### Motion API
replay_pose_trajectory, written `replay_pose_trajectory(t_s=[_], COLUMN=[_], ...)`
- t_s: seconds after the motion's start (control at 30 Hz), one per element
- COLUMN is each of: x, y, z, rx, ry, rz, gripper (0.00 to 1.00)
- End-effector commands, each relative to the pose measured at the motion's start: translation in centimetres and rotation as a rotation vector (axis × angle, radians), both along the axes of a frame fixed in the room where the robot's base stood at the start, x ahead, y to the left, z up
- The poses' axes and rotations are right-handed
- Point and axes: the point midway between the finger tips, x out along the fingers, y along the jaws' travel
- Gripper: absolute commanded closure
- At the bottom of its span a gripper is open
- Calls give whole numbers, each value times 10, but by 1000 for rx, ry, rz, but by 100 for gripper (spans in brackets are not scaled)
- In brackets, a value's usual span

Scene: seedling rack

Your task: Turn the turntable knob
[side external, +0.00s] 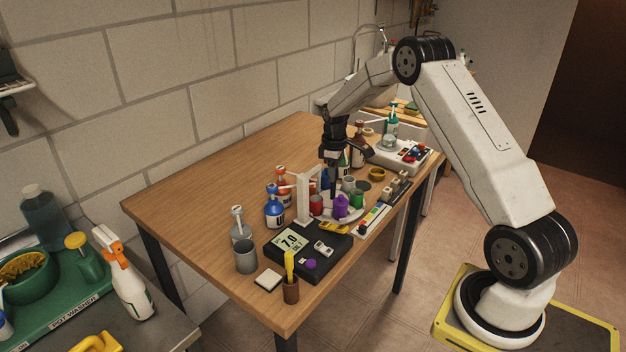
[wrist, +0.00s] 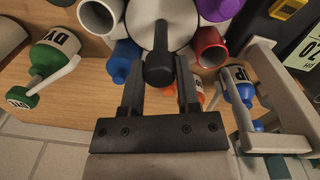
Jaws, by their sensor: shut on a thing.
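The turntable is a pale round disc in the wrist view (wrist: 143,14), with coloured cups and bottles around its middle. My gripper (wrist: 160,80) is shut on the knob; in the side view my gripper (side external: 333,180) points down over the turntable.
A white post stand (side external: 304,204) rises close beside the turntable. A black meter (side external: 307,247), a grey cup (side external: 246,257) and several bottles crowd the table's front. A white device (side external: 400,155) stands behind. The wooden table's left part (side external: 200,190) is clear.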

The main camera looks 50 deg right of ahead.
Motion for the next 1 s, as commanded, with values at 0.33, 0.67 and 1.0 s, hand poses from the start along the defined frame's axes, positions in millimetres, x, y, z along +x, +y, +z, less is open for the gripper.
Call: replay_pose_trajectory(t_s=[0.33,0.67,1.0], x=[-1,-1,-1], y=[0,0,0], z=[0,0,0], rx=[2,1,0], ry=[4,4,2], rz=[138,152,150], gripper=[100,100,24])
